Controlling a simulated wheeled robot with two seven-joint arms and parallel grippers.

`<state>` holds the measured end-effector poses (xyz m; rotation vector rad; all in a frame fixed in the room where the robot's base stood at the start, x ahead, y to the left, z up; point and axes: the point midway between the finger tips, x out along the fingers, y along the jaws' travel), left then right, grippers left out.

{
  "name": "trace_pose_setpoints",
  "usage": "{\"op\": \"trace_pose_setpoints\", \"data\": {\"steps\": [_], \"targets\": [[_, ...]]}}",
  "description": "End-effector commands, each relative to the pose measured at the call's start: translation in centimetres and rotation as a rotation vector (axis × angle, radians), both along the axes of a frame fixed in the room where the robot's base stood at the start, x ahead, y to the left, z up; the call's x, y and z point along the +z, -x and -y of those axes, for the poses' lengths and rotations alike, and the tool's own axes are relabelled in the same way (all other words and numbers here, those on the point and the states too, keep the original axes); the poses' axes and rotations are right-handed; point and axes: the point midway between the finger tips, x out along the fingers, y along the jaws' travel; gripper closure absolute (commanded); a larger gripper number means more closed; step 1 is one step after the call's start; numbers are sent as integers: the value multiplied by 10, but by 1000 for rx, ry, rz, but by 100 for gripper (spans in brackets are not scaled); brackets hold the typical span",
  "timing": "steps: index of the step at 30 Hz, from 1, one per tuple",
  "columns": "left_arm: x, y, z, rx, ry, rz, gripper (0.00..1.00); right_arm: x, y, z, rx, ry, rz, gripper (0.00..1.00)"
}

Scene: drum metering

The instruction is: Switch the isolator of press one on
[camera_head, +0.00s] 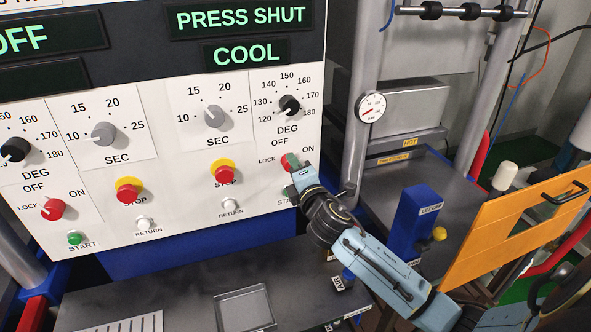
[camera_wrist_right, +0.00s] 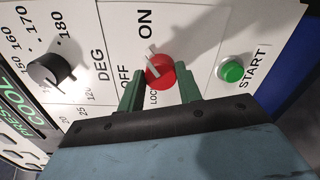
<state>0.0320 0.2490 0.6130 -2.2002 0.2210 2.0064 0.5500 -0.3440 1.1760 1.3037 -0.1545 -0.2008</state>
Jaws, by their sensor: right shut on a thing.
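Two red isolator knobs are on the white panel in the head view. The left isolator (camera_head: 52,209) stands free under a display reading OFF. The right isolator (camera_head: 287,160) is under displays reading PRESS SHUT and COOL. No press number is readable. My right gripper (camera_head: 297,172) is at the right isolator. In the right wrist view its green fingers (camera_wrist_right: 160,88) are on either side of that red knob (camera_wrist_right: 162,71), shut on it. The knob's white pointer seems to point toward ON. My left gripper is not in view.
A green START button (camera_wrist_right: 232,71) is close beside the held knob. A black DEG dial (camera_head: 290,104) is above it, and a red STOP button (camera_head: 224,173) is to the left.

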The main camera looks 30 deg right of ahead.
Motion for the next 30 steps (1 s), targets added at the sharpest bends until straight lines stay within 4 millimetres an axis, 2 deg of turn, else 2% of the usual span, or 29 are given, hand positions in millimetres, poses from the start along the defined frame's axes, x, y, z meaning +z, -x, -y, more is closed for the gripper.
{"op": "trace_pose_setpoints", "data": {"steps": [12,30], "targets": [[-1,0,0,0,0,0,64,-1,0,1,-1,-225,54,88],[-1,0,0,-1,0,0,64,-1,0,0,0,-272,64,88]]}}
